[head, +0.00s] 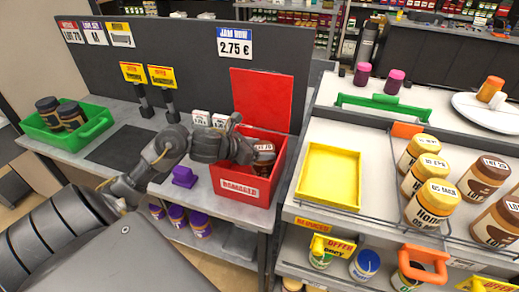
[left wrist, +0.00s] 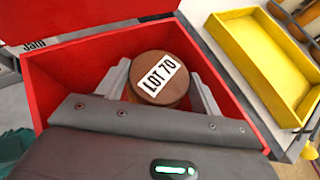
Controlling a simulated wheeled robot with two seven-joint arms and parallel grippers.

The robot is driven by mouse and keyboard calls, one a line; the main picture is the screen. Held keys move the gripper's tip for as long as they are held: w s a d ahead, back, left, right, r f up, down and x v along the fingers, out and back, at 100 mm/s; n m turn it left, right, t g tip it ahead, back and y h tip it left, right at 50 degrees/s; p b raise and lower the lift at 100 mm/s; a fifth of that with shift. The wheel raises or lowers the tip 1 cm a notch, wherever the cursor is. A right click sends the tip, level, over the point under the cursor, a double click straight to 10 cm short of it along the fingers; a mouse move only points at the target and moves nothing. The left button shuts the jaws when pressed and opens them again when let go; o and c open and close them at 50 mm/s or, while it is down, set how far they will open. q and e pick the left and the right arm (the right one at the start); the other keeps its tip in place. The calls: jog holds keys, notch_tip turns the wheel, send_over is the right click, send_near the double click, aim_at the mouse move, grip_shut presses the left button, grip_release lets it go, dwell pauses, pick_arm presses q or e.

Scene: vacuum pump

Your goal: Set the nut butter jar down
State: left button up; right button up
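The nut butter jar (head: 264,153) has a brown lid marked LOT 70 and is inside the red crate (head: 243,185). In the left wrist view, the jar's lid (left wrist: 158,78) lies between my two grey fingers, one close on each side. My left gripper (head: 241,150) reaches over the crate's left wall and appears shut on the jar. The crate's red walls (left wrist: 62,75) surround the fingers and jar. The jar's base is hidden, so I cannot tell whether it touches the crate floor. My right gripper is not in view.
A yellow tray (head: 329,176) stands empty right of the crate. A green crate (head: 92,122) with two dark-lidded jars is at the left. Several honey jars (head: 431,203) stand on the right shelf. A grey panel rises behind.

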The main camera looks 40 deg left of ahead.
pick_arm(q)
jog(key=shift+o, duration=1.1)
jog(key=shift+r, duration=0.15)
jog(key=shift+s+a, duration=0.15)
jog(key=shift+s, duration=0.15)
jog(key=b+v, duration=0.2)
jog(key=v, duration=0.9)
jog(key=shift+s, duration=0.2)
jog(key=shift+r, duration=0.1)
jog(key=shift+a, duration=0.1)
